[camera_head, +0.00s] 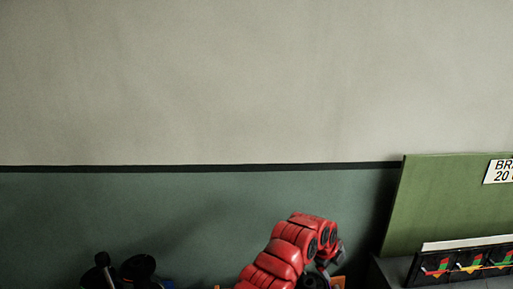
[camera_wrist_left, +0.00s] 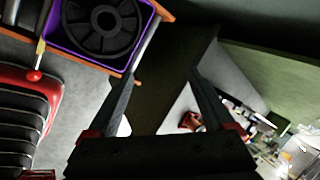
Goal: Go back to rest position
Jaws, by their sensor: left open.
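My left arm, red with black joints, rises at the bottom centre of the head view, and the dark gripper (camera_head: 330,266) at its end is partly hidden and cut off by the lower edge. In the left wrist view my left gripper (camera_wrist_left: 160,76) has its two dark fingers apart, with nothing between them. My right gripper shows in neither view.
A black spool (camera_wrist_left: 104,20) sits in a purple-edged holder at upper left in the wrist view. Black round parts (camera_head: 137,271) stand at lower left in the head view. A green panel (camera_head: 440,205) and a dark rack (camera_head: 462,264) stand at right.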

